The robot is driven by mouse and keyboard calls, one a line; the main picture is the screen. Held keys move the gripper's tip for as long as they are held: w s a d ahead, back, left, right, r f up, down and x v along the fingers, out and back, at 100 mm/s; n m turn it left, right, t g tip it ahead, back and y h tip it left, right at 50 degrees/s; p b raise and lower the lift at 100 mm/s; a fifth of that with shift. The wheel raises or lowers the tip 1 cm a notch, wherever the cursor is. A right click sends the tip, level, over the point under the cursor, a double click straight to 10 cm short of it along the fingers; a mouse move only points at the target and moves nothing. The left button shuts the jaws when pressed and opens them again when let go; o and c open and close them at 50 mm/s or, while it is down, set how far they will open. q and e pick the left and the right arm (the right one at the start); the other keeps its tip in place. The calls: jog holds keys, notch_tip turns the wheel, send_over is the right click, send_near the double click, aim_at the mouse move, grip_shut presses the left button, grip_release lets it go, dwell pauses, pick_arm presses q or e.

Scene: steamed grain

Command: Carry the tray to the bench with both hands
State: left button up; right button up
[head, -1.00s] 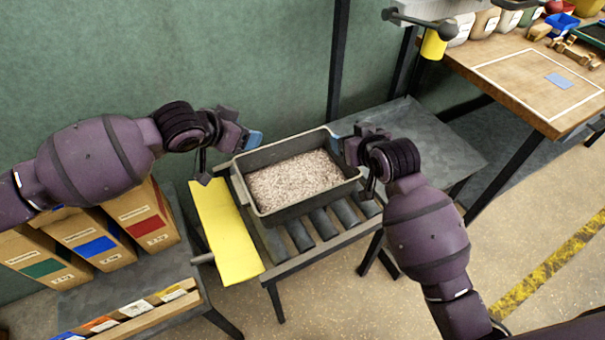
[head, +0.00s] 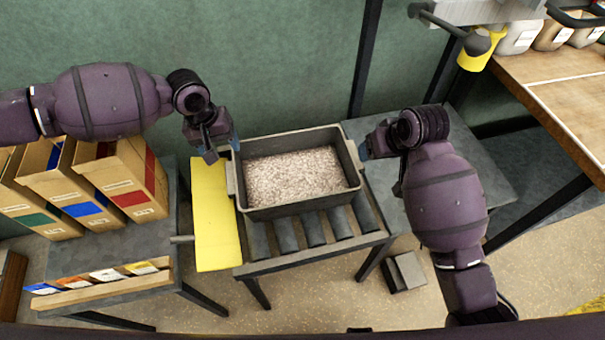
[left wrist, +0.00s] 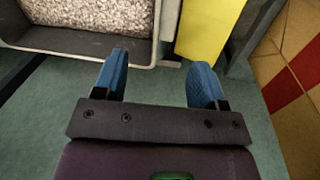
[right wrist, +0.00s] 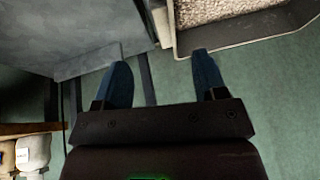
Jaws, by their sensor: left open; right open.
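The tray (head: 250,204) is a grey rectangular bin of pale brown grain (head: 295,175), resting level on a roller stand. Its handles are at the left and right ends. My left gripper (head: 222,150) is open and empty by the tray's left end, near the rear corner; the left wrist view shows the tray wall (left wrist: 85,42) beyond the fingers. My right gripper (head: 366,150) is open and empty just off the right end; the right wrist view shows the tray rim (right wrist: 245,36) ahead of one finger. The wooden bench (head: 550,92) with a white outline is at the upper right.
A grey metal surface (head: 480,165) lies right of the tray.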

aim_at(230, 168)
pick_arm(q)
jog(key=shift+s+a+n, duration=0.1)
jog(key=shift+s+n, duration=0.1)
jog(key=shift+n, duration=0.1)
jog(key=shift+s+a, duration=0.1)
jog(key=shift+a, duration=0.15)
pick_arm(e)
jog(key=shift+s+a+g, duration=0.2)
jog(key=shift+s+g, duration=0.1)
jog(key=shift+s, duration=0.1)
jog(key=shift+f, duration=0.1)
pick_arm(q)
jog(key=f, duration=0.3)
jog(key=d+f, duration=0.1)
jog(key=f, duration=0.6)
jog(key=shift+w+d+f, duration=0.2)
jog(key=shift+d+f, duration=0.05)
jog(key=shift+f, duration=0.05)
pick_arm(e)
jog(key=x, duration=1)
jog(key=shift+w+f, duration=0.2)
jog(key=shift+f, duration=0.1)
pick_arm(q)
grip_shut()
pick_arm(e)
grip_shut()
